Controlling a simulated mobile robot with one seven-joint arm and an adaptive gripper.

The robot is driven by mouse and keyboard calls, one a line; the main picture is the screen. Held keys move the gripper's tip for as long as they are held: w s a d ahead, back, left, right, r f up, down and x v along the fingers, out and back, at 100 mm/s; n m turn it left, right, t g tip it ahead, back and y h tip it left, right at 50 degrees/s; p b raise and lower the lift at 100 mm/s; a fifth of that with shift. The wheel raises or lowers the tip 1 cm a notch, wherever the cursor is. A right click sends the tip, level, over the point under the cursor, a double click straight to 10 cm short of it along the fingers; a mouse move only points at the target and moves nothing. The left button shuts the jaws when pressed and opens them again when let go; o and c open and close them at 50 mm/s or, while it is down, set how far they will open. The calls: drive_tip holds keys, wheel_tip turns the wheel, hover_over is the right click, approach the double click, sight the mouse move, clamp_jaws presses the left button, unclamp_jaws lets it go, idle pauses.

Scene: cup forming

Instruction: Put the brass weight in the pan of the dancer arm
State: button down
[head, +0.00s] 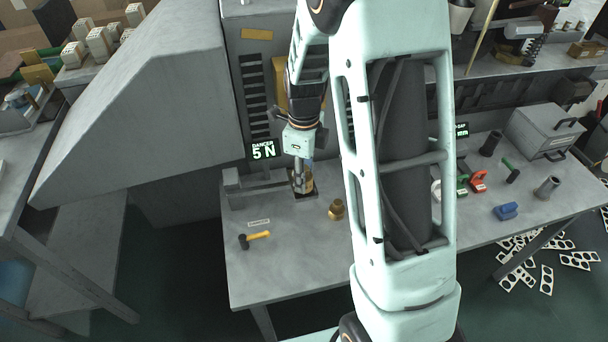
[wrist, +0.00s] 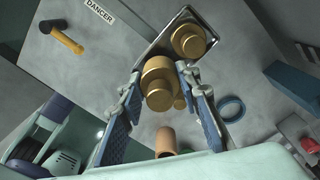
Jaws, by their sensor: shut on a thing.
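My gripper (head: 300,170) is shut on a stepped brass weight, which shows between the blue-padded fingers in the wrist view (wrist: 158,84). The weight is at the near edge of the dancer pan in that view; I cannot tell its height above it. The pan is a shallow metal tray (wrist: 150,50), and a second brass weight (wrist: 188,41) appears to sit in it. In the head view the pan is mostly hidden by the gripper and brass. Another brass weight (head: 337,210) stands on the table, right of the pan.
The dancer display (head: 263,152) reads 5 N. The table front is mostly clear.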

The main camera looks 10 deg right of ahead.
drive_tip(key=shift+f+b, duration=0.65)
drive_tip(key=shift+f, duration=0.4)
idle(0.6)
drive_tip(key=c, duration=1.4)
unclamp_jaws()
drive_tip(key=shift+o, duration=0.8)
drive_tip(key=o, duration=0.4)
drive_tip(key=shift+c, duration=0.2)
drive_tip(key=shift+r+p, duration=3.3)
drive_tip(key=shift+r, duration=0.8)
